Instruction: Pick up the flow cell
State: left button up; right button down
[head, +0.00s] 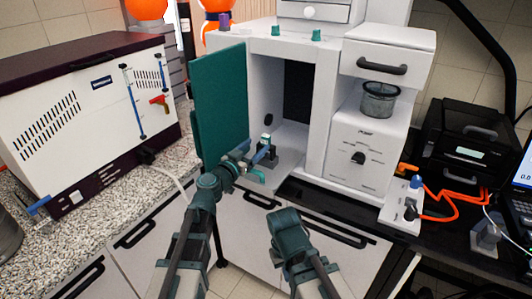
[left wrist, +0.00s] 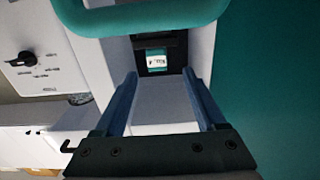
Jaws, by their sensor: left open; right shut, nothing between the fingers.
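What looks like the flow cell is a small dark block with a pale teal and white face (left wrist: 156,61). In the left wrist view it is inside the white cabinet, beyond the fingertips and roughly between their lines. In the head view a small white and dark piece (head: 267,144) shows at the same spot, partly behind my gripper. My left gripper (head: 266,157) is at the cabinet opening. Its two blue fingers (left wrist: 163,76) are spread, with nothing held between them. My right arm is at lower middle in the head view, but its fingers do not show.
The teal door (head: 220,107) stands open close to my left arm. The white cabinet (head: 314,110) has a sieve (head: 379,99) on its right part. A curved teal bar (left wrist: 140,18) crosses the top of the left wrist view. A vented box (head: 85,125) stands left.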

aim_at(264, 139)
pick_arm(q)
jog(key=x, duration=0.5)
jog(key=shift+d, duration=0.25)
jog(key=shift+r, duration=0.1)
grip_shut()
dwell(1.1)
